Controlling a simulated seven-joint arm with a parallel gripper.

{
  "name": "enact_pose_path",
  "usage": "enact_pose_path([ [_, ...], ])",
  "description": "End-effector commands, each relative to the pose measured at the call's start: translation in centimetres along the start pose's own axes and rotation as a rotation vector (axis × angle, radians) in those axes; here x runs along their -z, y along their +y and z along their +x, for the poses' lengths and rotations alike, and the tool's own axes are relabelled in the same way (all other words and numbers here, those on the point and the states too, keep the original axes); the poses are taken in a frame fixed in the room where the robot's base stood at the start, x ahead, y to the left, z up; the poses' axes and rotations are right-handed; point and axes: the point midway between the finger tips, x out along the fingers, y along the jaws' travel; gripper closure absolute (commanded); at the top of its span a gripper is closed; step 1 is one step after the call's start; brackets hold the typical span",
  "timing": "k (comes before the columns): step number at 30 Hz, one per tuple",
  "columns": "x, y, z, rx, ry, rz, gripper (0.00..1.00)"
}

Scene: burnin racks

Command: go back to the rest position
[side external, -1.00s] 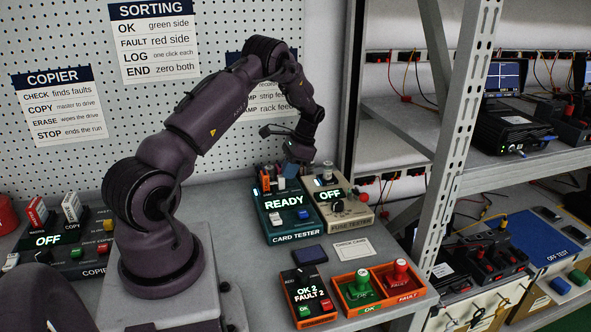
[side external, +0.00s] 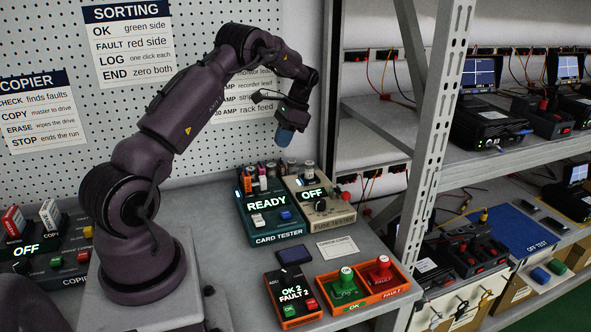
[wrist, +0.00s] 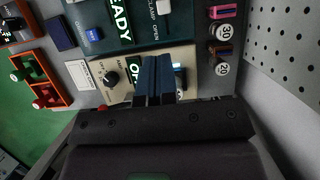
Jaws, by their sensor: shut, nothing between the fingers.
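My gripper (side external: 285,138) hangs in the air above the back of the bench, over the card tester and fuse tester, pointing down. In the wrist view its two blue fingers (wrist: 154,80) are together with nothing between them. The teal card tester (side external: 272,213) shows READY. The beige fuse tester (side external: 318,205) beside it shows OFF. My gripper is apart from both.
An orange tray (side external: 352,306) with green and red knobs stands at the bench front, beside a counter (side external: 292,293) reading OK 2, FAULT 2. A copier (side external: 40,250) is at left. A metal rack post (side external: 436,140) rises to the right. Air around my gripper is clear.

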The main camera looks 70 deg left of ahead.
Motion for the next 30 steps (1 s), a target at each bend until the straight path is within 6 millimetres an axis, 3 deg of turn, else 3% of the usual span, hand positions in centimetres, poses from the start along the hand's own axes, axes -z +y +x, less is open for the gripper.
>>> enact_pose_path([
  [6, 0.3, 0.0, 0.4, 0.006, 0.016, -0.084, 1.00],
  [8, 0.0, 0.8, 1.8, -0.014, 0.007, -0.132, 1.00],
  [11, -0.7, 2.5, 1.3, -0.026, 0.034, -0.204, 1.00],
  [20, -3.4, 11.8, -5.2, -0.019, 0.211, -0.310, 1.00],
  [24, -5.8, 17.2, -8.0, -0.014, 0.317, -0.318, 1.00],
  [30, -10.2, 24.6, -10.3, -0.014, 0.473, -0.285, 1.00],
])
